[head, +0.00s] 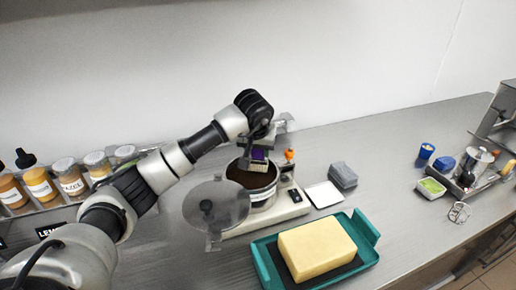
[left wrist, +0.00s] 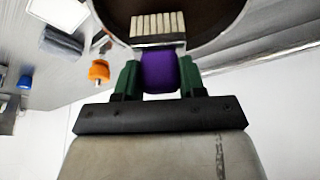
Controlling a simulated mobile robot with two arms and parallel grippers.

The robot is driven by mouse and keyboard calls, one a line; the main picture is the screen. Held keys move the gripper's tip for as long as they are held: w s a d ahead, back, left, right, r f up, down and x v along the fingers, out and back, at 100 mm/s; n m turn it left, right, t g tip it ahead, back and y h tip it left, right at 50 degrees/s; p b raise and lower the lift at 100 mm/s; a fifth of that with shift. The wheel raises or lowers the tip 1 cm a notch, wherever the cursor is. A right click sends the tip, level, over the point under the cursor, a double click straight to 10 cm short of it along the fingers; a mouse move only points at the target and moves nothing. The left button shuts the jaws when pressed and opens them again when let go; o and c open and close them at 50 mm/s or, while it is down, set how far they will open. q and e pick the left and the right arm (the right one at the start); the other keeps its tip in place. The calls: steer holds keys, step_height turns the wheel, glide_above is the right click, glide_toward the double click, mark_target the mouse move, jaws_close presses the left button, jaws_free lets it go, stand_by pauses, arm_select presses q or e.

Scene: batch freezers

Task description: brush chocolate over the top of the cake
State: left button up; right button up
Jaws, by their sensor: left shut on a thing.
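My left gripper (head: 257,152) is over the pot of chocolate (head: 262,196) in the head view. It is shut on a brush with a purple handle (left wrist: 160,70), seen between the green fingers in the left wrist view. The brush's pale bristles (left wrist: 158,25) point into the dark pot; I cannot tell whether they touch the chocolate. The cake (head: 318,248), a pale yellow block, sits on a dark base in a teal tray (head: 369,228) in front of the pot. Its visible top is plain yellow. My right gripper is not in view.
A round lid (head: 228,202) stands open at the pot's left. Several sauce bottles (head: 38,184) line the rack at left. A white square (head: 324,195) and a grey block (head: 343,175) lie right of the pot. The counter right of the teal tray is clear.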

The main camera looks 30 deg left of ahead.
arm_select(q)
steer(key=shift+f, duration=0.15)
steer(key=shift+f+b, duration=0.35)
stand_by(0.4)
stand_by(0.3)
steer(key=shift+f, duration=0.1)
stand_by(0.4)
steer(key=shift+r+p, duration=2.25)
steer(key=shift+r, duration=1.35)
